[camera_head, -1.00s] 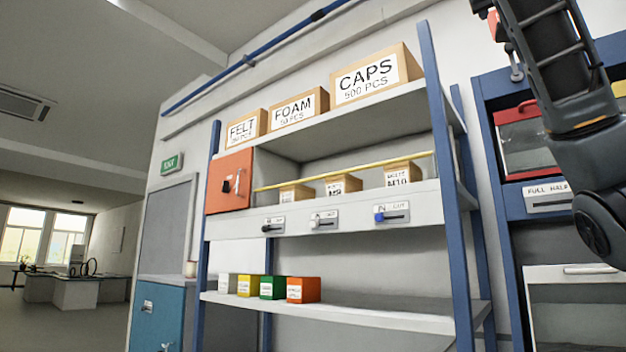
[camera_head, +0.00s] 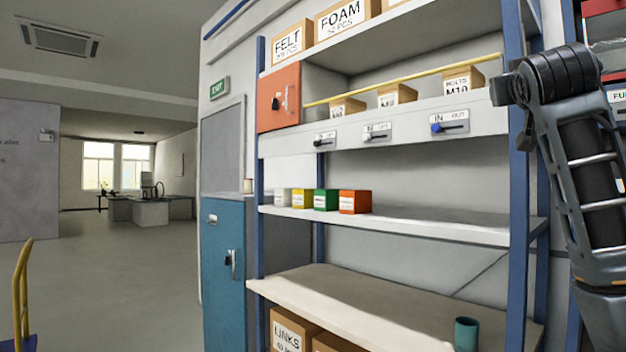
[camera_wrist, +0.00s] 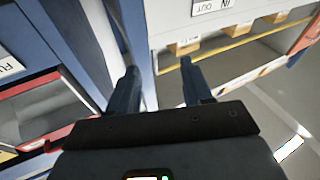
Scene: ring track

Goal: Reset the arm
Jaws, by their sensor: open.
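My arm (camera_head: 590,170) shows at the right edge of the head view, folded upright in front of the shelf rack's right post. My gripper (camera_wrist: 158,75) shows in the wrist view with its two dark fingers apart and nothing between them. Past the fingertips are a blue post and the pale shelf front with an IN/OUT label (camera_wrist: 212,5). The fingers look clear of the rack, though the exact gap cannot be told. The gripper itself is not seen in the head view.
The shelf rack (camera_head: 517,180) bears labelled cartons, small coloured boxes (camera_head: 354,202) and a teal cup (camera_head: 466,334). A teal cabinet (camera_head: 224,275) stands left of it. A yellow-handled trolley (camera_head: 21,290) is at the far left. The floor between is open.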

